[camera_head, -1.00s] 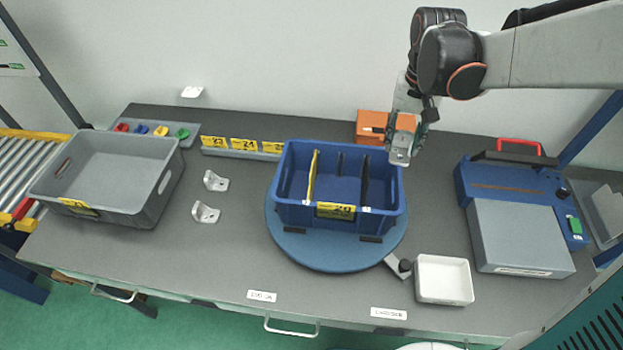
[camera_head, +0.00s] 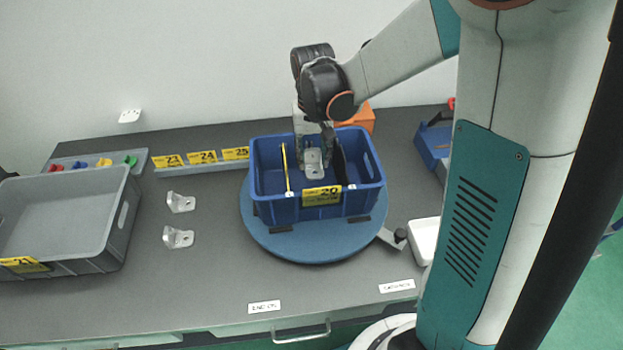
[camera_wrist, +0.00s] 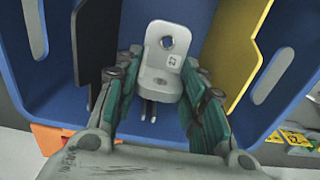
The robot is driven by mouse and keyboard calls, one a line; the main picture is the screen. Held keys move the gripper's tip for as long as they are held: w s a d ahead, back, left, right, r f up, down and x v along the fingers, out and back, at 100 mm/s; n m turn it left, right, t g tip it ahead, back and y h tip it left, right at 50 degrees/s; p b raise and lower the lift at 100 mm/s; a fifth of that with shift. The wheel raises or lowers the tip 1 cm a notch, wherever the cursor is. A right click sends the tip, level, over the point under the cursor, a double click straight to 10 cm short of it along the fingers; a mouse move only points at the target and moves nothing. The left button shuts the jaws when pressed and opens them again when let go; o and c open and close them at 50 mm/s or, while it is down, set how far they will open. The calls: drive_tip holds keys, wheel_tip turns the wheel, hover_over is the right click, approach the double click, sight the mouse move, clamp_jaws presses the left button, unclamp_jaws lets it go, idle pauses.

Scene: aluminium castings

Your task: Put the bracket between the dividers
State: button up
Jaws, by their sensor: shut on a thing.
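In the head view the bracket (camera_head: 313,164) hangs over the middle compartment of the blue bin (camera_head: 267,206). The yellow divider (camera_head: 286,168) is to its left and the black divider (camera_head: 341,160) to its right. In the wrist view the yellow divider (camera_wrist: 238,45) is on the right and the black one (camera_wrist: 97,45) on the left. Whether the bracket touches the bin floor cannot be told.
The bin stands on a round blue turntable (camera_head: 312,250). Two other brackets (camera_head: 180,201) lie left of it, near a grey crate (camera_head: 112,235). An orange box (camera_head: 362,117) is behind the bin and a white tray (camera_head: 424,241) at right.

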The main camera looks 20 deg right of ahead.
sight(313, 184)
drive_tip(key=shift+f+b, duration=0.95)
drive_tip(key=shift+f, duration=2.85)
drive_tip(key=shift+f, duration=0.15)
drive_tip(key=o, duration=1.2)
